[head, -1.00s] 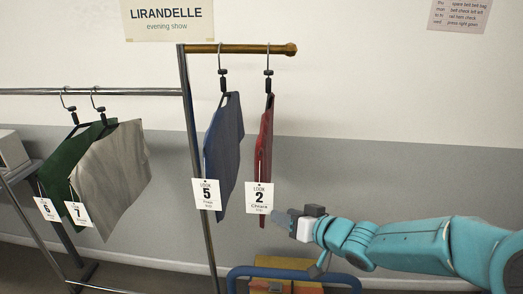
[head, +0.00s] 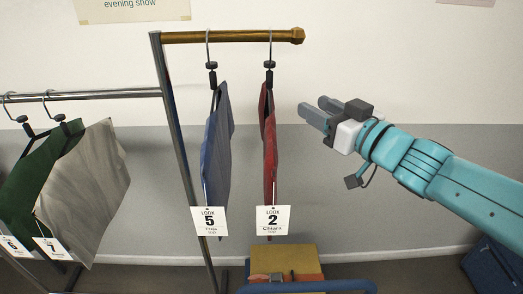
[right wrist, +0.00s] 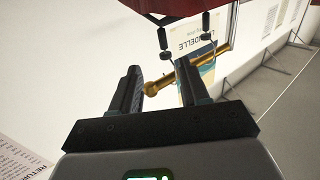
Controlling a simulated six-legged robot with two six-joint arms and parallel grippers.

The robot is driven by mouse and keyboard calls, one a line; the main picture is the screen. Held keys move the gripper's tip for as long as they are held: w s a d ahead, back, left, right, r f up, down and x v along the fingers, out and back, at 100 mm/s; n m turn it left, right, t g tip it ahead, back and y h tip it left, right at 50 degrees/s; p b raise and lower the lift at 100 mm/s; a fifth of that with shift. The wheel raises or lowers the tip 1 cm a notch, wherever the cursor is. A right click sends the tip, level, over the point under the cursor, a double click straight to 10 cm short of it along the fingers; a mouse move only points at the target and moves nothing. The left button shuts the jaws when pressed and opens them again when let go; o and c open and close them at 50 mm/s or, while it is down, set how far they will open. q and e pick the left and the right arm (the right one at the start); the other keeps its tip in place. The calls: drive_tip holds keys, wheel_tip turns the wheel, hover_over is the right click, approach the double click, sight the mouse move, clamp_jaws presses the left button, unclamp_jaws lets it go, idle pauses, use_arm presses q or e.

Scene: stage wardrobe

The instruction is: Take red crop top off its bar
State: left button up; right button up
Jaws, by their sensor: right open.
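The red crop top (head: 269,150) hangs edge-on from a black hanger with a hook (head: 269,50) over the short brass bar (head: 230,36). A white tag reading LOOK 2 (head: 273,220) hangs at its lower part. My right gripper (head: 315,110) is open and empty, to the right of the red top and apart from it. In the right wrist view, the open jaws (right wrist: 150,92) have the brass bar's end (right wrist: 155,88) beyond them, and red cloth (right wrist: 175,6) shows at the top edge. My left gripper is not in view.
A blue garment (head: 216,150) with tag LOOK 5 hangs close on the left of the red one. Green (head: 30,180) and grey (head: 90,185) garments hang on the lower steel rail (head: 90,94). The wall side at right is clear.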

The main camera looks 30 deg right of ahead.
approach(272, 82)
drive_tip(key=w, duration=0.4)
drive_tip(key=shift+w+f+b, duration=0.2)
drive_tip(key=shift+w+b, duration=0.15)
drive_tip(key=shift+w, duration=0.05)
drive_tip(key=shift+w+a+r, duration=0.15)
drive_tip(key=shift+a+r, duration=0.05)
drive_tip(key=w, duration=0.6)
drive_tip(key=shift+a, duration=0.15)
drive_tip(key=shift+s, duration=0.15)
clamp_jaws()
